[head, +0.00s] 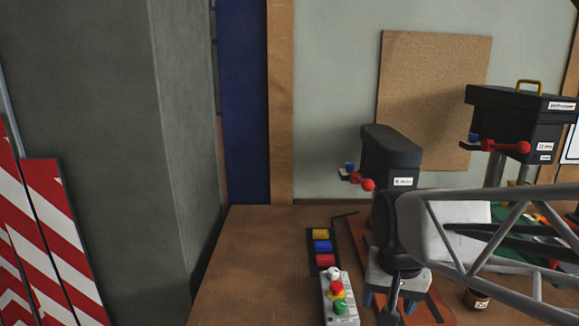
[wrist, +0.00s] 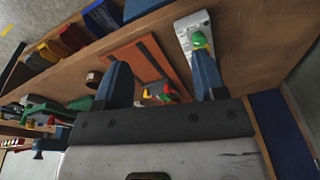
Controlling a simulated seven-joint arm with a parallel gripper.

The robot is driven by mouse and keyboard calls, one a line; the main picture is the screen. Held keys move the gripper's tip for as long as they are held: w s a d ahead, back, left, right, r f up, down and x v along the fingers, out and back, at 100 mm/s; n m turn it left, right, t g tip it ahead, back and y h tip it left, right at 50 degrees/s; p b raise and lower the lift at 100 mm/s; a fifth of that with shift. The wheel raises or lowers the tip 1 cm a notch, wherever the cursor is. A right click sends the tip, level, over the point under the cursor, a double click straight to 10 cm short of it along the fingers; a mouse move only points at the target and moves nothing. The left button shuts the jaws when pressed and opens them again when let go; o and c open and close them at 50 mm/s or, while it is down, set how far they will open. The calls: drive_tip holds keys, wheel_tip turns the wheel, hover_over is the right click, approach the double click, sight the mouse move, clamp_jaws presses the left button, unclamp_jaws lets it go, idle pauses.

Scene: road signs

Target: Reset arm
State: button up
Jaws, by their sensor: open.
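My gripper (head: 390,303) shows in the head view at the lower right, above the wooden workbench, with its blue fingers pointing down. In the wrist view my gripper (wrist: 160,68) has its two blue fingers spread wide apart, with nothing held between them. The grey control box (head: 340,298) with red and green buttons stands just left of the gripper. The box also shows beyond the right finger in the wrist view (wrist: 186,26). My arm hides part of the bench on the right.
The workbench (head: 250,260) is bare at left. Yellow, blue and red bins (head: 321,246) sit behind the control box. Two dark drill presses (head: 390,155) (head: 520,118) stand at the back right. An orange mat (wrist: 134,62) lies on the bench. Red-white striped boards (head: 62,235) stand far left.

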drive_tip(key=s+d+n, duration=0.1)
drive_tip(key=s+n, duration=0.1)
drive_tip(key=s, duration=0.7)
drive_tip(key=shift+f+n+t, duration=0.2)
drive_tip(key=shift+n+t, duration=0.1)
drive_tip(key=shift+t, duration=0.1)
drive_tip(key=shift+w, duration=0.1)
drive_tip(key=shift+c, duration=0.3)
idle(1.3)
